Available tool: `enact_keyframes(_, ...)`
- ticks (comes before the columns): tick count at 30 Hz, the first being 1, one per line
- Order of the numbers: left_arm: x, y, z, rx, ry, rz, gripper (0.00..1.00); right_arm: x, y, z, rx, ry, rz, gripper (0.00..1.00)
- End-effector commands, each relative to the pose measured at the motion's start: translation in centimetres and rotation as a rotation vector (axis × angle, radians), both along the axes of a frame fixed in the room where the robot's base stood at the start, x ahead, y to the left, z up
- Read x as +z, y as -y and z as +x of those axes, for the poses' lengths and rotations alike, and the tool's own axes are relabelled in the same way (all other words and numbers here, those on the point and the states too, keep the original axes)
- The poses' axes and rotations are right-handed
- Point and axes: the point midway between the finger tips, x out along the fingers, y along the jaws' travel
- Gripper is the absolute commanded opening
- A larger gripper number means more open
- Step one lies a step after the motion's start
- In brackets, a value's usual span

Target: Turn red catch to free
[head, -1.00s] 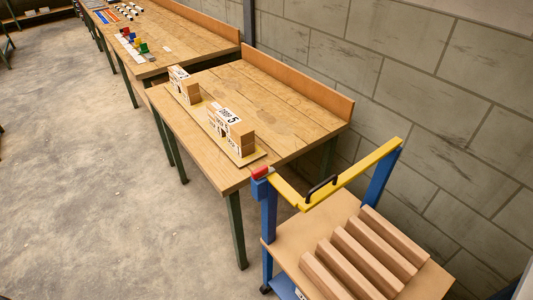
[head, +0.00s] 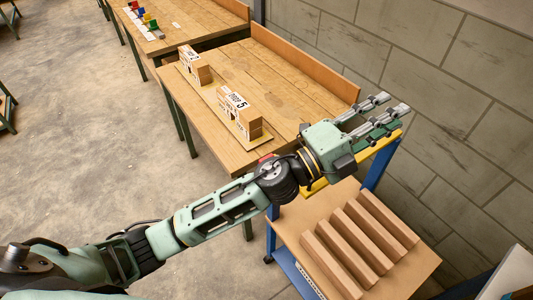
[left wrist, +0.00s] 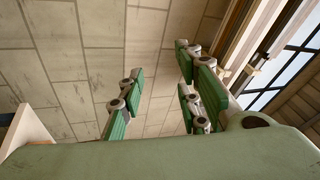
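The red catch (head: 265,157) shows only as a small red patch in the head view, at the left end of the yellow bar (head: 376,157) on the blue-framed cart. My left arm covers most of the catch, the middle of the bar and its black handle. My left gripper (head: 395,102) is above the bar's far right end, pointing toward the wall and away from the catch. In the left wrist view its green fingers (left wrist: 155,82) are spread apart with nothing between them. My right gripper is not in view.
The cart's shelf (head: 290,222) carries several wooden bars (head: 360,240). A wooden workbench (head: 290,82) with wooden blocks (head: 240,116) stands behind it, to the left. A block wall (head: 450,110) is close beyond the gripper.

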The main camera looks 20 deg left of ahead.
Motion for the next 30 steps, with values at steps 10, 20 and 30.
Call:
enact_keyframes(10, -11.0, 5.3, -4.9, -0.616, 0.520, 0.829, 0.31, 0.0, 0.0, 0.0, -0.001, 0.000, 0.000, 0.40)
enact_keyframes(20, -20.4, -14.1, 2.5, -0.975, 0.431, 1.718, 0.31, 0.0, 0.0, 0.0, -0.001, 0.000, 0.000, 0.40)
enact_keyframes(30, -18.7, -25.7, 5.6, -1.049, 0.208, 2.056, 0.31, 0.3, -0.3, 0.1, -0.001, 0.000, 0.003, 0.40)
